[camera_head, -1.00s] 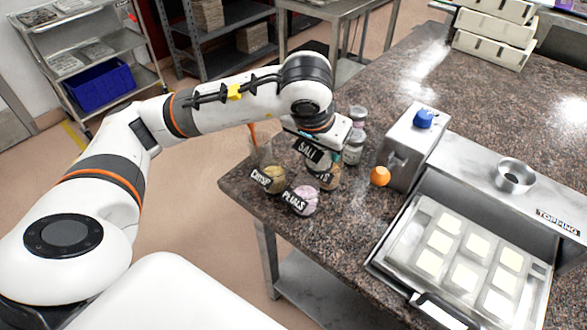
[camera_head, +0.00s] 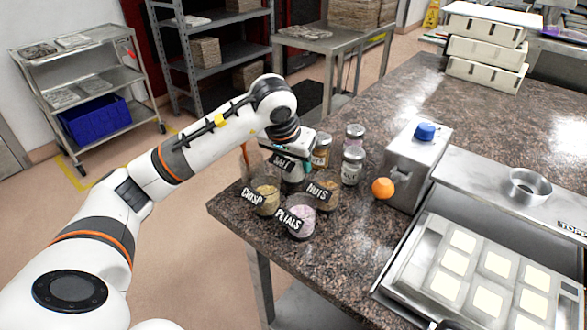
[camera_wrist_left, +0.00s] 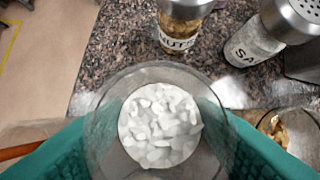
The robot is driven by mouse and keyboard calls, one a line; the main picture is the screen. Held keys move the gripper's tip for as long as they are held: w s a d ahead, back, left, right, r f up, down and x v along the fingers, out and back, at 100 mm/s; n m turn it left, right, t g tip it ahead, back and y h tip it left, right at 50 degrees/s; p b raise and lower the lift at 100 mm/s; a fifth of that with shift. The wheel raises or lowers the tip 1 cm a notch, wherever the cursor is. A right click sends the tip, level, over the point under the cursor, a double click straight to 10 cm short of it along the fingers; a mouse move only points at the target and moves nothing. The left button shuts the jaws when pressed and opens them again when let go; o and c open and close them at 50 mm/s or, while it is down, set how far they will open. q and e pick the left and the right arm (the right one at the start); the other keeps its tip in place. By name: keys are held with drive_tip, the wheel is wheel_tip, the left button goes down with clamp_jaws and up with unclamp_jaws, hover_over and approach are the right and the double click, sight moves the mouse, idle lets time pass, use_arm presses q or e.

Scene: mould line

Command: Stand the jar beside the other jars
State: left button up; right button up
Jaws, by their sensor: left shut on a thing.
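My left gripper (camera_head: 292,168) is shut on a clear jar tagged SALT (camera_head: 282,162). In the left wrist view, this jar (camera_wrist_left: 160,125) holds white flakes and sits between the teal fingers. Its base is hidden in the head view, so I cannot tell whether it touches the counter. My right gripper is not in view.
Lidded shakers (camera_head: 352,166) stand right of the gripper; one tagged NUTS (camera_wrist_left: 183,28) is near the held jar. An orange ball (camera_head: 382,188) lies beside a metal machine (camera_head: 412,160). The speckled counter's (camera_head: 228,215) left edge is close to the jars.

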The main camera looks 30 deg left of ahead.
use_arm(q)
wheel_tip(320, 180, down, 2)
drive_tip(key=shift+f, duration=0.15)
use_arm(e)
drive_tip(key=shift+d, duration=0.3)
use_arm(q)
drive_tip(key=shift+f, duration=0.2)
drive_tip(key=o, duration=1)
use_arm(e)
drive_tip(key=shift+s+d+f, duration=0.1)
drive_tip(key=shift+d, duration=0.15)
